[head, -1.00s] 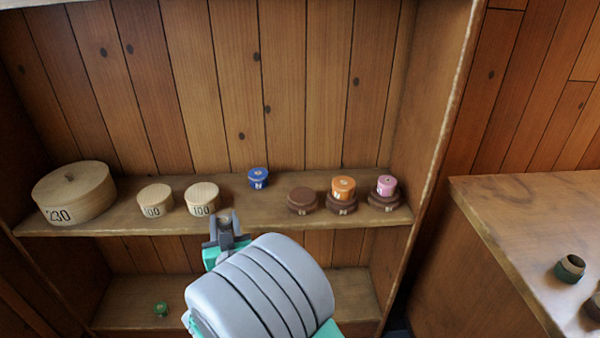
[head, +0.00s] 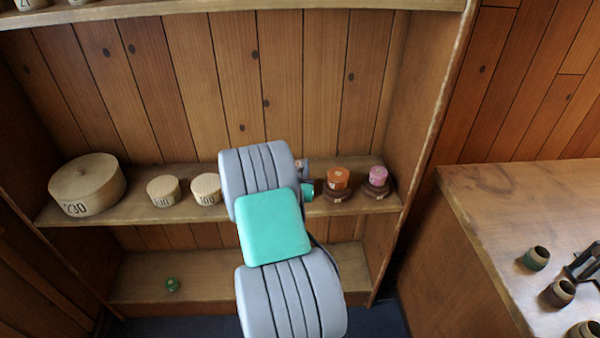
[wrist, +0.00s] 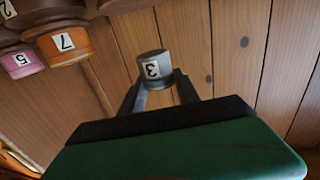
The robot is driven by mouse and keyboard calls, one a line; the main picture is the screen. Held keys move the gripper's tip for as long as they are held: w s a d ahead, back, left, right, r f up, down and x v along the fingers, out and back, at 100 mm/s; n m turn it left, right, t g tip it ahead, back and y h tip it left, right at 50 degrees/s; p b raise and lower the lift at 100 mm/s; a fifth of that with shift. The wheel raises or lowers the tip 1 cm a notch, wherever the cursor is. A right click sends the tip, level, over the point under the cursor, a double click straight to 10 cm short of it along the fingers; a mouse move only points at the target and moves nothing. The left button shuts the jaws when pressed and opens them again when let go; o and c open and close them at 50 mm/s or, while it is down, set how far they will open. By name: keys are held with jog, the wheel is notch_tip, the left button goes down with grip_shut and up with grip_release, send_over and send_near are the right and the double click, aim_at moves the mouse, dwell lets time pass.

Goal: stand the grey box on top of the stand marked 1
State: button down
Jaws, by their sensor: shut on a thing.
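The grey box (wrist: 152,66) is a small grey round piece with a label 3. In the wrist view my gripper (wrist: 158,85) is shut on it, a finger on each side, with the wooden back wall behind. In the head view my arm hides most of the gripper (head: 306,188) at the right part of the middle shelf. A brown stand (wrist: 122,4) with nothing seen on it is cut off at the top of the wrist view. Its mark does not show, and my arm covers its place in the head view. I cannot read a 1 on any stand.
An orange spool (head: 338,178) marked 7 and a pink spool (head: 378,176) marked 5 sit on brown stands to the right. Pale round boxes (head: 88,185) stand at the left of the shelf. A green piece (head: 172,285) is below. A counter (head: 490,210) stands at right.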

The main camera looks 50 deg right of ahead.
jog(key=shift+w+d+f, duration=0.2)
jog(key=shift+d+f, duration=0.6)
jog(key=shift+f, duration=0.15)
jog(key=shift+d+f, duration=0.15)
jog(key=shift+f, duration=1.6)
jog(key=shift+f, duration=0.2)
jog(key=c, duration=0.9)
grip_release()
jog(key=shift+r, duration=0.1)
